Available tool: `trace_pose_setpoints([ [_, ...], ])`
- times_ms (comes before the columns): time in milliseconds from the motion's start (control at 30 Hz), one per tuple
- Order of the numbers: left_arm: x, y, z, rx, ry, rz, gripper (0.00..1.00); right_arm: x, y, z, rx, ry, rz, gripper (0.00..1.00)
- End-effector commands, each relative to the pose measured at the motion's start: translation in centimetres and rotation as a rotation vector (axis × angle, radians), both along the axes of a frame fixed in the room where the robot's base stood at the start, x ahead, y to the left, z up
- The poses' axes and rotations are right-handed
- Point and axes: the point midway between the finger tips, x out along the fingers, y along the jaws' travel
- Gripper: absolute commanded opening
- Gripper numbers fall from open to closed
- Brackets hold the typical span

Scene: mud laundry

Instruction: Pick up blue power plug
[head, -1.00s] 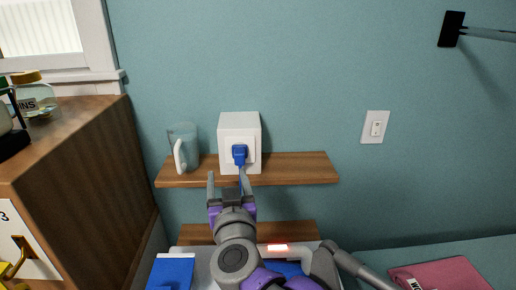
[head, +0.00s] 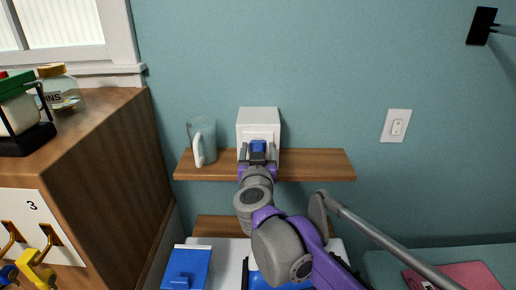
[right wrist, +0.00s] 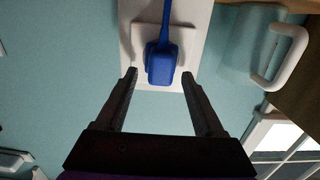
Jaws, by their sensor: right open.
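The blue power plug (head: 258,147) sits on the front of a white outlet box (head: 259,116) on a wooden shelf. In the right wrist view the plug (right wrist: 161,62) shows between my fingertips, with its blue cord running to the top edge. My right gripper (head: 258,156) is right at the plug in the head view. In the right wrist view the right gripper (right wrist: 159,75) is open, one finger on each side of the plug, with a gap visible on both sides. My left gripper is not in view.
A clear pitcher (head: 201,142) with a white handle stands left of the box on the shelf (head: 318,165). A wooden cabinet (head: 105,150) with jars on top stands at the left. A light switch (head: 396,126) is on the wall at right. Blue items lie below.

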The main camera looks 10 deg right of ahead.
Motion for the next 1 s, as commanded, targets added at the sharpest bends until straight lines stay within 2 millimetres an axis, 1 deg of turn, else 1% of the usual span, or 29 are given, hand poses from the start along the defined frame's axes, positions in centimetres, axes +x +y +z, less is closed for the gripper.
trace_pose_setpoints([
  [100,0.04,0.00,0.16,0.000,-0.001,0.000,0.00,0.64,-0.17,-0.03,0.000,0.000,-0.001,0.70],
  [300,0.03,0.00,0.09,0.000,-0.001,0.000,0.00,0.63,-0.15,-0.11,0.000,0.000,0.000,0.70],
  [467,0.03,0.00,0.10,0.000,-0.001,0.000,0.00,0.61,-0.14,-0.10,0.000,0.000,0.000,0.41],
  [600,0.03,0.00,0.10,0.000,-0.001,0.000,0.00,0.61,-0.14,-0.10,0.000,0.000,0.000,0.16],
  [700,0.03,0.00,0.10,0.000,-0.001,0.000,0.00,0.61,-0.14,-0.10,0.000,0.000,0.000,0.00],
  [1000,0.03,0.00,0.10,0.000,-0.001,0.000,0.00,0.60,-0.15,-0.08,0.000,0.000,0.000,0.00],
])
